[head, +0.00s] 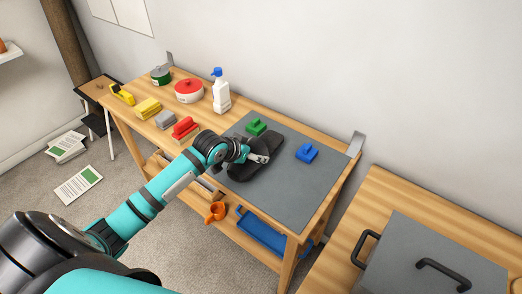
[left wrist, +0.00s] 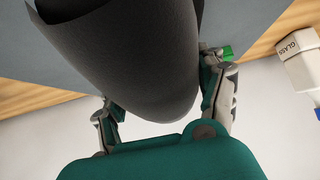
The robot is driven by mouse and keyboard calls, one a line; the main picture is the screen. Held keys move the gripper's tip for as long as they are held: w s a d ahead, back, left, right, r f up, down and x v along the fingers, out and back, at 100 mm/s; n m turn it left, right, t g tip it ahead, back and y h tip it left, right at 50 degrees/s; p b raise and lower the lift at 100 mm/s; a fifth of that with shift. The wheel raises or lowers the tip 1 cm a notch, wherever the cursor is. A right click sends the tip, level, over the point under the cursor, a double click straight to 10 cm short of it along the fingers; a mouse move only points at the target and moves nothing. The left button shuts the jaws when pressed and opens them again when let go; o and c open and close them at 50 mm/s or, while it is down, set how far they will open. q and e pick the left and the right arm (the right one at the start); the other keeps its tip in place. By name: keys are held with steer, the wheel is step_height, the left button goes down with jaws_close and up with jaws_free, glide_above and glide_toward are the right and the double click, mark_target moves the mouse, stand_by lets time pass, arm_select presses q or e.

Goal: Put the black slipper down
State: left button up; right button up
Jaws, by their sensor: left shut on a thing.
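The black slipper (head: 246,165) is at the left part of the grey mat (head: 310,194) on the wooden table in the head view. My left gripper (head: 256,158) is shut on the slipper. In the left wrist view the slipper (left wrist: 140,60) fills the space between the two fingers (left wrist: 165,112), one on each side of it. I cannot tell whether the slipper touches the mat. My right gripper is in neither view.
A green block (head: 257,127) lies just behind the slipper and a blue block (head: 307,153) to its right on the mat. A spray bottle (head: 221,92), red-lidded pot (head: 189,91), and several sponges and brushes stand left. The mat's front right is clear.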

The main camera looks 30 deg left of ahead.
mark_target(259, 144)
arm_select(q)
steer(key=w, duration=0.4)
steer(key=shift+w+f, duration=0.1)
steer(key=shift+w, duration=0.15)
steer(key=shift+w+f+p, duration=0.2)
steer(key=shift+f+p, duration=0.15)
steer(key=shift+f, duration=1.5)
steer(key=o, duration=1.3)
